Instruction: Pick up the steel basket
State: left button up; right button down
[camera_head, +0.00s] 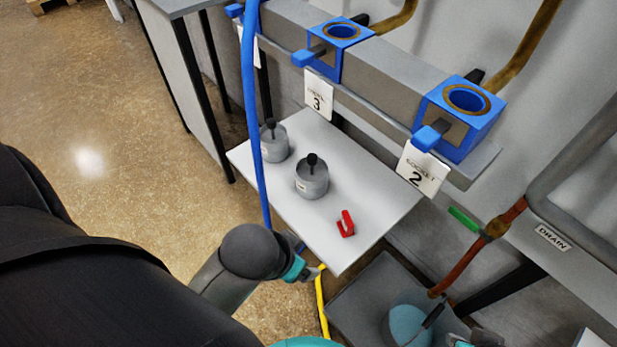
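I cannot make out a steel basket in the head view. My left arm comes in from the left, and its teal wrist end is beside the front edge of the pale shelf. My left gripper (308,271) is small and partly hidden there, and its fingers cannot be read as open or shut. A round teal-topped thing with a dark bar (406,324) shows at the bottom right, cut off by the frame; I cannot tell what it is. My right gripper cannot be made out.
Two grey lidded cylinders (311,181) (275,144) and a red clip (346,224) stand on the pale shelf (375,187). Blue sockets (463,112) (340,45) line the rail behind. A blue hose (251,100) hangs in front; a yellow hose (321,303) hangs below. Open floor (130,120) lies left.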

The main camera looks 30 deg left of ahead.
aim_at(311, 171)
jog(key=j+z, duration=0.2)
jog(key=j, duration=0.25)
jog(key=k+j+z, duration=0.2)
jog(key=j, duration=0.25)
jog(key=k+j+z, duration=0.2)
jog(key=j, duration=0.25)
jog(key=i, duration=0.1)
